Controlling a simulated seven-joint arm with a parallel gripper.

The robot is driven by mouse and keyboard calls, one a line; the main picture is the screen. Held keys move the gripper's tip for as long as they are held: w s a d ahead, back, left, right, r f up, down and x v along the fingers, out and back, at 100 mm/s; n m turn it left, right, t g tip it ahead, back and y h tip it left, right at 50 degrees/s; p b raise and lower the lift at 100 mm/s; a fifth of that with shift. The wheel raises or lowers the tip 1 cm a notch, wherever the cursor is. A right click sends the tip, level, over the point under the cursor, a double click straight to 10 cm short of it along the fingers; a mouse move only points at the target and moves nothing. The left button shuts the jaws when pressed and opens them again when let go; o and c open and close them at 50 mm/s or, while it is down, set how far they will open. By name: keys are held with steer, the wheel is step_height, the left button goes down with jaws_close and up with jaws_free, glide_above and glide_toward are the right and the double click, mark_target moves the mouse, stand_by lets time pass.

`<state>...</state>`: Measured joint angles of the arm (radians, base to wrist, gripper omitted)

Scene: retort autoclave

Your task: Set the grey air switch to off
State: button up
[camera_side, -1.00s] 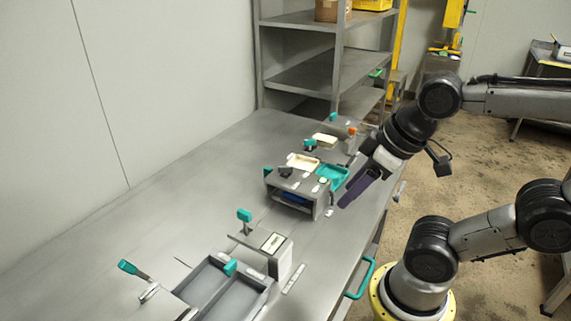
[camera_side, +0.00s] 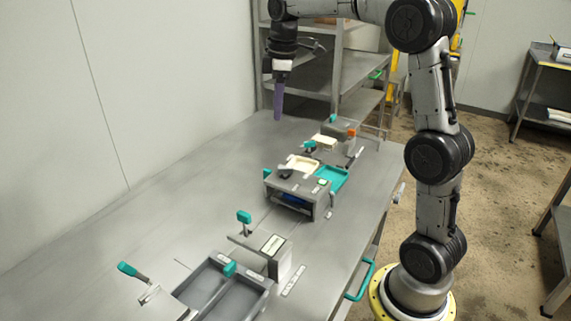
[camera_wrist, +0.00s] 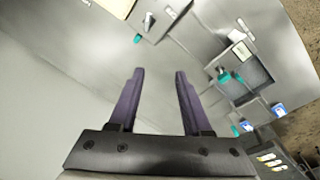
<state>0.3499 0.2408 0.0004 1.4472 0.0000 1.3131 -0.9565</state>
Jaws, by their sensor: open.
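My gripper (camera_side: 278,117) is raised above the back part of the steel bench, with its purple fingers pointing down. In the wrist view my gripper (camera_wrist: 158,75) is open, with nothing between the fingers. A grey box (camera_side: 318,205) stands mid-bench, in front of and right of the gripper in the side view, well apart from it. A small dark lever (camera_side: 285,173) sits on top of this box. I cannot tell for sure which part is the grey air switch, or its setting; labels are too small to read.
Teal-handled levers (camera_side: 244,217) and a grey two-compartment tray (camera_side: 222,305) stand at the near end of the steel bench (camera_side: 150,215). A teal tray (camera_side: 333,176) and an orange knob (camera_side: 351,132) are farther back. A steel shelf (camera_side: 300,75) stands behind. The bench's left side is clear.

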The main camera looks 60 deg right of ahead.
steer(key=m+g, duration=0.1)
steer(key=g, duration=0.1)
glide_above(286, 167)
step_height(286, 167, down, 8)
steer(key=shift+y, duration=0.3)
step_height(286, 167, down, 14)
steer(key=shift+a+r, duration=0.1)
steer(key=shift+r, duration=0.15)
steer(key=shift+c, duration=0.3)
jaws_close()
